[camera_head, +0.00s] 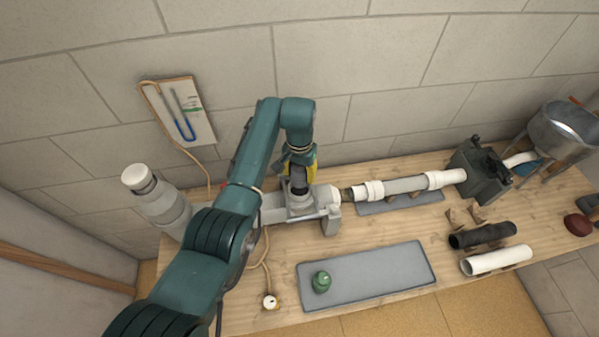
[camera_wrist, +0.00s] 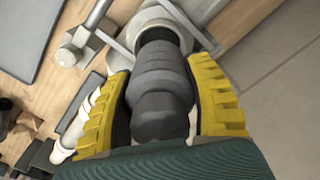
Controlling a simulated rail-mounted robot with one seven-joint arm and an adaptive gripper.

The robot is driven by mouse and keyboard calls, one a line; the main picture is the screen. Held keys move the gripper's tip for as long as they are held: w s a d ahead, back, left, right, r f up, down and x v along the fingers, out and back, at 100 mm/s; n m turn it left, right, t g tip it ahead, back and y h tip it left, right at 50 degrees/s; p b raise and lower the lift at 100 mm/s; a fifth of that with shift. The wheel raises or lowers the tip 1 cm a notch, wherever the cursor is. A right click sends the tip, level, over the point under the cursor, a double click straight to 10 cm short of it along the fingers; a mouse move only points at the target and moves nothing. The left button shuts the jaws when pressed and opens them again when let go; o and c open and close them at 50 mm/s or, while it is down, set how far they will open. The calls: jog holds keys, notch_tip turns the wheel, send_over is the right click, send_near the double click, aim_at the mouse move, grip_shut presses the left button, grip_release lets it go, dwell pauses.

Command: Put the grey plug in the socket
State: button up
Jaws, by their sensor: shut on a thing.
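The grey plug (camera_wrist: 160,95) is a stepped dark grey piece with a black band near its far end. It sits between the yellow fingers of my gripper (camera_wrist: 160,85), which is shut on it. In the head view my gripper (camera_head: 300,168) hangs over the light grey pipe fitting on the bench, with the plug (camera_head: 298,181) pointing down at it. The socket is the fitting's upward opening (camera_head: 300,210). The plug's black end meets or overlaps this opening in both views. I cannot tell how deep it sits. The fitting also shows at the top of the wrist view (camera_wrist: 150,16).
A pipe run (camera_head: 400,186) leads right to a dark box (camera_head: 484,172). A grey mat (camera_head: 375,278) holds a green piece (camera_head: 321,282). Black (camera_head: 482,235) and white (camera_head: 497,260) pipes lie right. A gauge board (camera_head: 180,112) leans on the wall. A grey cylinder (camera_head: 160,200) stands left.

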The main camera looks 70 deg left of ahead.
jog(key=shift+a+f+b, duration=0.1)
jog(key=shift+f+b, duration=1.6)
jog(key=shift+f, duration=0.75)
jog(key=shift+f+b, duration=0.3)
jog(key=shift+f, duration=0.15)
jog(key=o, duration=1.2)
jog(key=shift+o, duration=0.4)
jog(key=shift+f, duration=0.15)
notch_tip(320, 180, up, 12)
jog(key=shift+r, duration=0.15)
